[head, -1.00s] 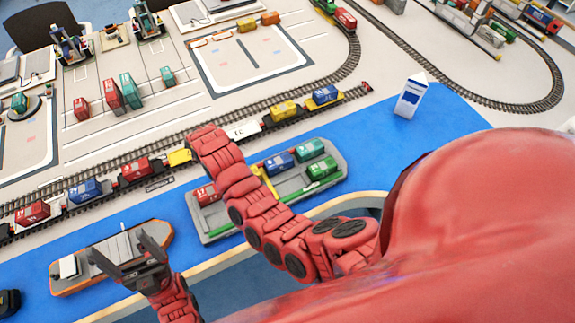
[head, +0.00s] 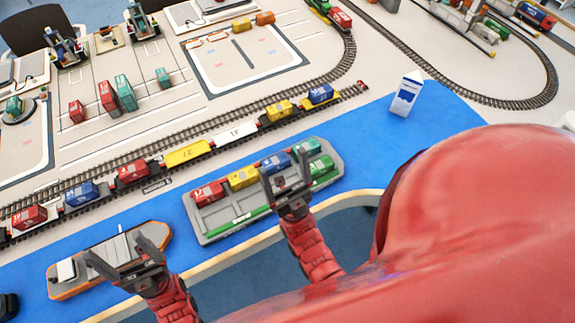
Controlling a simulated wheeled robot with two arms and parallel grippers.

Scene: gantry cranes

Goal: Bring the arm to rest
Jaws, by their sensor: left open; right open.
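My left gripper (head: 125,259) is open and empty, over the orange-edged boat (head: 88,279) at the lower left. My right arm is folded back near the table's front edge. Its gripper (head: 286,175) is open, with nothing seen between its fingers, in front of the grey barge (head: 213,227). The fingers overlap the barge's right half in the picture; I cannot tell how high above it they are. The barge carries a row of small containers, among them a red one (head: 207,192), a yellow one (head: 242,177) and a blue one (head: 273,162). The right gripper hides part of the green containers.
A train with a red wagon load (head: 132,171) and a yellow flatcar (head: 188,153) stands on the track behind the blue water strip (head: 365,150). A white-and-blue carton (head: 405,95) stands at the right. Toy cranes (head: 66,48) and stacked containers (head: 109,97) stand at the back left.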

